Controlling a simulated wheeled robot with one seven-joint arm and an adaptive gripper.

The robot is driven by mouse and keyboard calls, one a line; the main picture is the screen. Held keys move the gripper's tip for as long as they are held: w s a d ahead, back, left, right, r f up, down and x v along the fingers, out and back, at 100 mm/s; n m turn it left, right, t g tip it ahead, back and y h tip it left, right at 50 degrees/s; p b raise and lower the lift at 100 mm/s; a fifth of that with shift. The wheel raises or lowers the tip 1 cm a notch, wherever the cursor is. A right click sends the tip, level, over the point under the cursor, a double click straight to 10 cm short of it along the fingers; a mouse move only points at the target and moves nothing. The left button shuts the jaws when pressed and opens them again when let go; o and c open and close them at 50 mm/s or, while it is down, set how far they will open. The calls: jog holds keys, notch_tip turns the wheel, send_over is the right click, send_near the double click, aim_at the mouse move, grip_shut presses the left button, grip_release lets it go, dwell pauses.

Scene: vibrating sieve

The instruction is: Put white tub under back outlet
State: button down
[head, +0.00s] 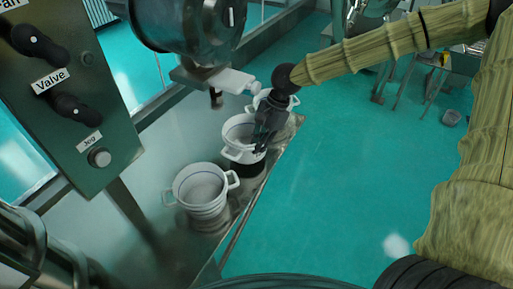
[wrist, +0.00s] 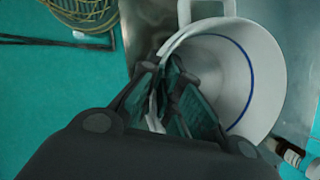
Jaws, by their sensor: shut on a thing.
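My gripper (head: 262,143) is shut on the near-right rim of a white tub (head: 236,137) in the middle of the metal table. This tub has two handles and a blue line inside; it fills the upper right of the wrist view (wrist: 250,60), where my gripper's fingers (wrist: 165,95) close at its wall. A dark round shape (head: 247,168) shows right below the tub; I cannot tell whether they touch. A white outlet spout (head: 232,81) sticks out from under the metal sieve drum (head: 190,30), farther back than the held tub.
Another white two-handled tub (head: 201,187) stands nearer on the table (head: 150,210). A further white tub (head: 259,99) is partly hidden behind my gripper, near the spout's end. A dark bottle (head: 216,98) stands below the drum. A control panel (head: 75,90) is at left.

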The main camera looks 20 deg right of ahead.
aim_at(256, 159)
jog(key=shift+w+a, duration=0.3)
jog(key=shift+w, duration=0.05)
jog(key=shift+f+p, duration=0.55)
jog(key=shift+p, duration=0.15)
jog(key=shift+f+p, duration=0.45)
jog(key=shift+f, duration=0.75)
jog(key=shift+f, duration=0.1)
jog(key=c, duration=1.6)
grip_release()
jog(key=shift+c, duration=0.2)
